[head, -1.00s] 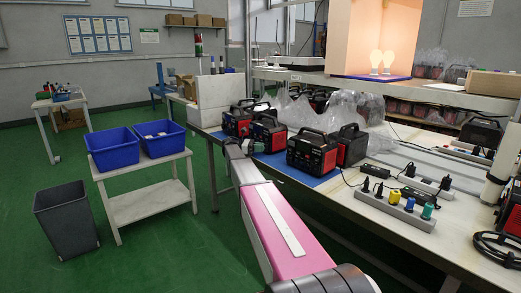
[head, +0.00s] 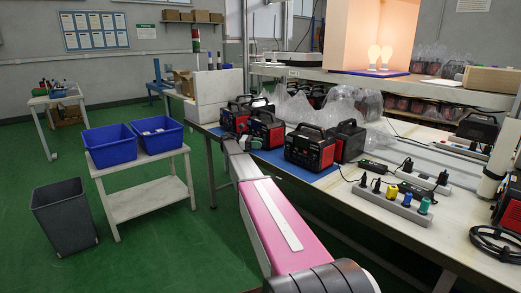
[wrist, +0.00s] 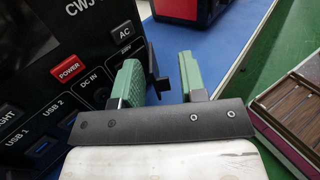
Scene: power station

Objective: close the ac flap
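The black power station (wrist: 55,75) fills the left of the wrist view, with a red POWER button (wrist: 68,69) and an AC button (wrist: 123,31). A small black flap (wrist: 157,72) stands out from its front beside the AC marking, swung open. My gripper (wrist: 160,75) is open, its two green-padded fingers apart. The flap shows between the fingers; I cannot tell whether either touches it. In the head view my arm reaches to the black and red power stations, one of them (head: 266,129) just beyond its end; the fingertips are hidden there.
More power stations (head: 312,148) stand on the blue mat (head: 325,179) to the right. A power strip (head: 392,204) with plugs and cables lies on the bench's right. Left are a white stand (head: 140,204) with blue bins, a grey bin (head: 64,213) and open green floor.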

